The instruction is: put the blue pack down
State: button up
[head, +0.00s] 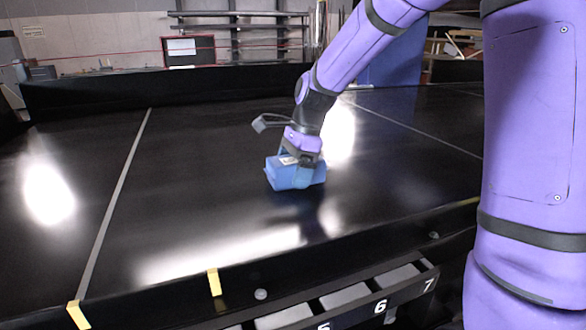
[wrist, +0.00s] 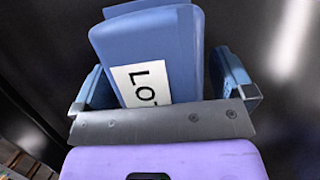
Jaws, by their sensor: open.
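The blue pack (head: 283,178) is on the black conveyor belt (head: 200,200), right of a pale line across it. In the wrist view the pack (wrist: 180,50) bears a white label with dark letters, partly covered by a grey plate of my gripper. My gripper (head: 297,172) is down at the pack, with its jaws around it. In the wrist view the gripper (wrist: 165,85) is open, one blue finger on each side of the pack. A gap shows on the right; on the left the finger is close to the pack. The pack's underside is hidden.
Numbered slots (head: 345,297) run along the conveyor's near edge, with yellow tape marks (head: 214,282) on its front rim. A low black wall (head: 120,92) bounds the far side. The belt around the pack is bare, with bright reflections.

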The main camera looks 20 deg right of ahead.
jog(key=shift+r, duration=0.1)
jog(key=v, duration=1.2)
jog(key=shift+s+r, duration=0.1)
jog(key=s+d+n+t+h, duration=0.3)
jog(key=s+n+t, duration=0.2)
jog(key=s+n, duration=1.3)
jog(key=shift+s+d+f, duration=0.2)
jog(key=shift+s+f, duration=0.2)
jog(key=shift+s, duration=4)
